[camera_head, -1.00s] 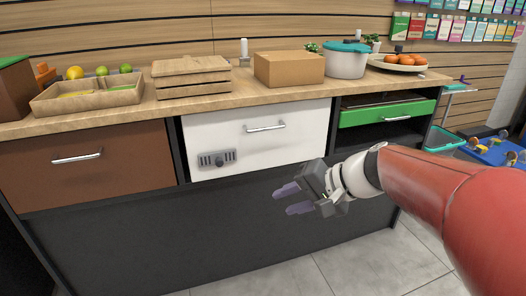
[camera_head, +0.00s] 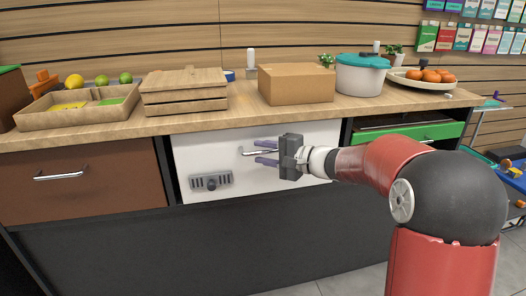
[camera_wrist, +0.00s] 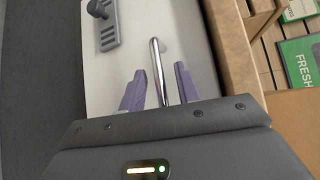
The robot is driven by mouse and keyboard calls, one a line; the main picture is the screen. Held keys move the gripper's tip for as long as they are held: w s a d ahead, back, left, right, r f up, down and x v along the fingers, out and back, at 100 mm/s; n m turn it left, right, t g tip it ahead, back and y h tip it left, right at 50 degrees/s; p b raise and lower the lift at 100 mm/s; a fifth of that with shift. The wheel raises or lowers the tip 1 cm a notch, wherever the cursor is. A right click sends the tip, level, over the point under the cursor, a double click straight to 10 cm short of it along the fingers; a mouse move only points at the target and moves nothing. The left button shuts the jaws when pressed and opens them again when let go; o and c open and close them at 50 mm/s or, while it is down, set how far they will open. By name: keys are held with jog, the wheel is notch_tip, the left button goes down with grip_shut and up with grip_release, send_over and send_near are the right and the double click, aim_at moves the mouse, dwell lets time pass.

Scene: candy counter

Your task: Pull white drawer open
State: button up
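The white drawer (camera_head: 215,163) is in the middle of the counter front in the head view and looks shut. Its silver bar handle (camera_head: 247,152) is level and partly hidden by my gripper. My gripper (camera_head: 264,153) is open at the handle's right part, one purple finger above the bar and one below. In the wrist view the handle (camera_wrist: 157,68) runs between the two open fingers of my gripper (camera_wrist: 160,88). A gap shows on the left finger's side; I cannot tell whether the right finger touches the bar. The white drawer front (camera_wrist: 130,70) lies behind them.
A grey vent-like panel with a knob (camera_head: 211,181) sits on the drawer's lower left. A brown drawer (camera_head: 80,182) is to the left and a green drawer (camera_head: 440,131) to the right. A cardboard box (camera_head: 296,84) and a wooden crate (camera_head: 185,92) stand on the counter above.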

jog(key=shift+w+a, duration=0.1)
jog(key=shift+a, duration=0.15)
grip_shut()
jog(key=shift+f, duration=0.1)
